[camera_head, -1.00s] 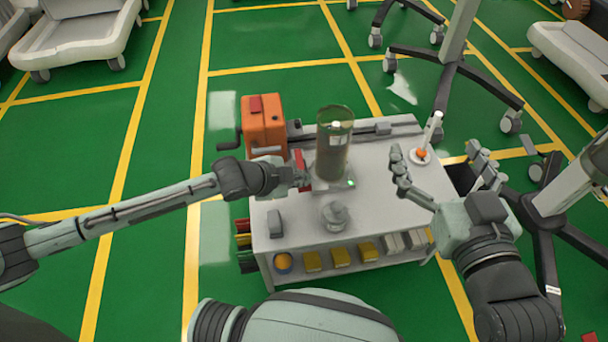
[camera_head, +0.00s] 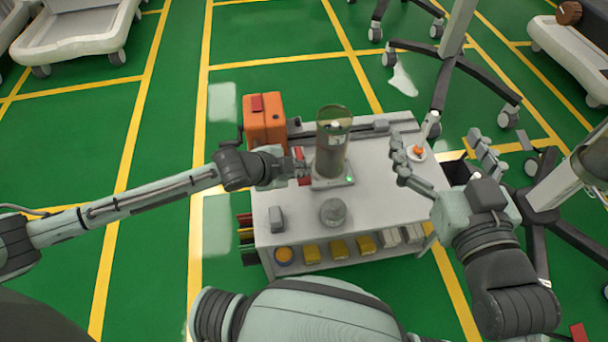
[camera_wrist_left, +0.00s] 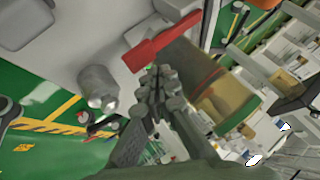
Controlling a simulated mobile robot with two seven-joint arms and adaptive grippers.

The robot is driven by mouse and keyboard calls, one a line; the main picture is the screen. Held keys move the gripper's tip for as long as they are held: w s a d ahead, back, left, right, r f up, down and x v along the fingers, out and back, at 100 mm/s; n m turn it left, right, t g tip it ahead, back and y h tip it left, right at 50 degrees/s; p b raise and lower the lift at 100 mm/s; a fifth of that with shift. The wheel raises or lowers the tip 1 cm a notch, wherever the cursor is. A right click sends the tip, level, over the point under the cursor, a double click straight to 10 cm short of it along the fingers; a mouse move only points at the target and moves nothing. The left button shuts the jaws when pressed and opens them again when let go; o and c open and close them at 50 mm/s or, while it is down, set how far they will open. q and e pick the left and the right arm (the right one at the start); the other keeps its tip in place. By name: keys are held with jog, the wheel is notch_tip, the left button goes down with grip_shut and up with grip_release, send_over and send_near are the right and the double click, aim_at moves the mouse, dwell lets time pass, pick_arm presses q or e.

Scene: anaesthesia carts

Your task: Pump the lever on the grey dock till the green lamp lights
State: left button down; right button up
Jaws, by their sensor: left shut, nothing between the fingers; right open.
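The grey dock (camera_head: 322,184) stands on the cart and holds a tall cylinder (camera_head: 331,158) with a clear, greenish top. A small lamp (camera_head: 349,179) on the dock's right front corner shows bright green. The red lever (camera_head: 299,153) is on the dock's left side; in the left wrist view the lever (camera_wrist_left: 160,44) slants just past the fingertips. My left gripper (camera_head: 299,170) is shut and empty, close beside the lever; whether they touch I cannot tell. Its closed fingers show in the left wrist view (camera_wrist_left: 157,78). My right gripper (camera_head: 440,163) is open and empty over the cart's right side.
A wheeled stand (camera_head: 455,75) is behind.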

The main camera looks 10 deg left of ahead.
pick_arm(q)
jog(key=shift+r+p, duration=2.45)
jog(key=shift+f, duration=0.1)
